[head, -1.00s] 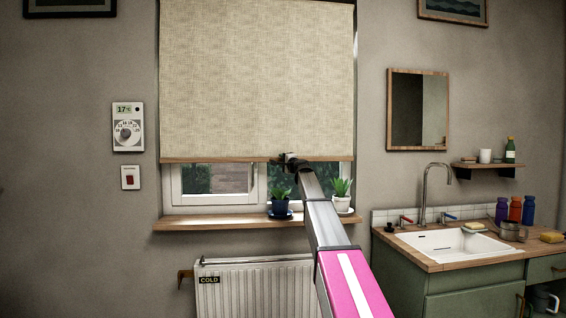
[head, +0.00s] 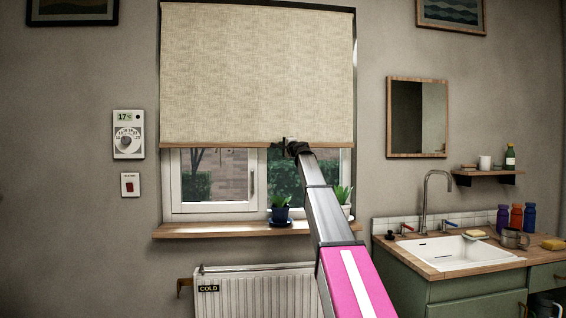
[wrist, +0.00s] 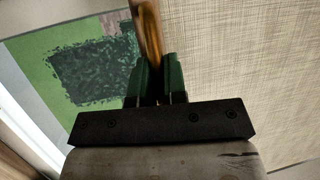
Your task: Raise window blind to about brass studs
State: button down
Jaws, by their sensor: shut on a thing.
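The window blind (head: 255,75) is a beige woven sheet with a wooden bottom bar (head: 215,145). It covers the upper part of the window (head: 212,185), and the lower panes show below the bar. My gripper (head: 290,147) is at the bottom bar, right of its middle. In the wrist view my gripper's green fingers (wrist: 160,82) are shut on the wooden bar (wrist: 147,35), with the blind's fabric (wrist: 235,70) to the right and the window glass to the left. I cannot make out any brass studs in these views.
Two potted plants, one in a blue pot (head: 281,214), stand on the wooden sill (head: 225,230) below the blind. A radiator (head: 255,292) is under the sill. A sink counter (head: 450,255) with a tall tap stands at the right.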

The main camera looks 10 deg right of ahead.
notch_tip(320, 180, up, 14)
dwell(0.5)
jog(key=c, duration=1.2)
grip_release()
jog(key=v, duration=1)
jog(key=shift+s+d, duration=0.15)
jog(key=shift+s, duration=0.2)
